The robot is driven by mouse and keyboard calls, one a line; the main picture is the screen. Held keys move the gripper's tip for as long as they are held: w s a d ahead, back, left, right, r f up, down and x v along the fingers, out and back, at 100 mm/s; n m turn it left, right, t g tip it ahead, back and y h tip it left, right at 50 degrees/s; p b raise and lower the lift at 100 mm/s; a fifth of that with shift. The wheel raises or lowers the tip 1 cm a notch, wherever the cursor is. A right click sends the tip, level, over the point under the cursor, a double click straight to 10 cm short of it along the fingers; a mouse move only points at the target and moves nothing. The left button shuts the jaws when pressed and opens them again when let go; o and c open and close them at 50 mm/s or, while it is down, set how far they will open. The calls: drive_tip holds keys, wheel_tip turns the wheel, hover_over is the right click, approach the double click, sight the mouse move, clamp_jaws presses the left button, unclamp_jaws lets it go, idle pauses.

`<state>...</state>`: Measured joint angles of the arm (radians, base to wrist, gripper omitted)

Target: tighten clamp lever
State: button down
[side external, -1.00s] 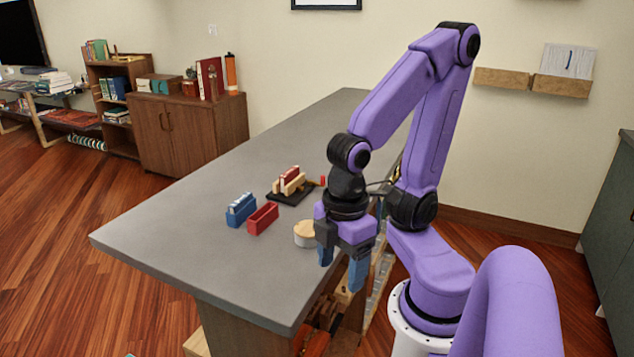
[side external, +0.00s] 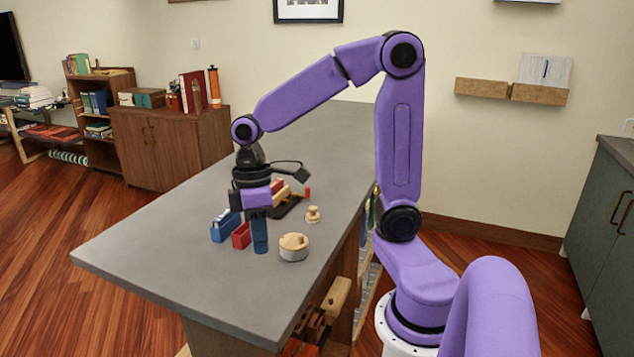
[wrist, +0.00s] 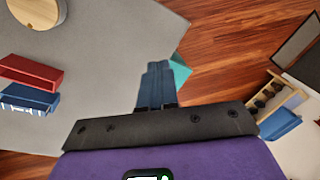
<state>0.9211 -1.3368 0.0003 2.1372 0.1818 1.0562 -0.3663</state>
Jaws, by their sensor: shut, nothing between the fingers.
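A dark base (side external: 290,207) on the grey counter carries a wooden and red block fixture (side external: 282,194), partly hidden behind my gripper. A small red upright piece (side external: 307,192) stands at its right end; I cannot tell whether it is the clamp lever. My gripper (side external: 260,248) points down over the counter, in front of the fixture. Its blue fingers are together and empty, as the wrist view (wrist: 157,70) also shows. A round wooden piece (side external: 294,248) lies just right of the fingers, and it shows at top left in the wrist view (wrist: 38,10).
A blue bin (side external: 225,227) with pale items and a red bin (side external: 241,236) stand left of my gripper. A wooden knob-like piece (side external: 313,215) stands behind the round piece. The counter (side external: 165,260) is clear at its front left.

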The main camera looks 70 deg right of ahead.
drive_tip(key=w+d+m+t+y, duration=0.15)
drive_tip(key=w+d, duration=0.25)
drive_tip(key=d, duration=0.4)
drive_tip(key=w+d+m+y, duration=0.1)
drive_tip(key=w+d+m, duration=0.1)
drive_tip(key=w+d, duration=0.45)
drive_tip(key=w+d+m+t+y, duration=0.1)
drive_tip(key=w+d+m, duration=0.15)
drive_tip(key=d, duration=0.75)
drive_tip(key=s+d+m+t, duration=0.1)
drive_tip(key=s+d, duration=0.3)
drive_tip(key=d, duration=0.5)
drive_tip(key=s+d+f+m+t, duration=0.1)
drive_tip(key=s+d, duration=0.3)
drive_tip(key=d, duration=0.5)
drive_tip(key=s+d+f+m+t, duration=0.1)
drive_tip(key=s+d+m+t, duration=0.1)
drive_tip(key=d, duration=0.7)
drive_tip(key=shift+s+d+t+h, duration=0.35)
drive_tip(key=shift+s+d+t, duration=0.1)
drive_tip(key=shift+s, duration=0.6)
drive_tip(key=shift+a+f, duration=0.1)
drive_tip(key=shift+f, duration=0.05)
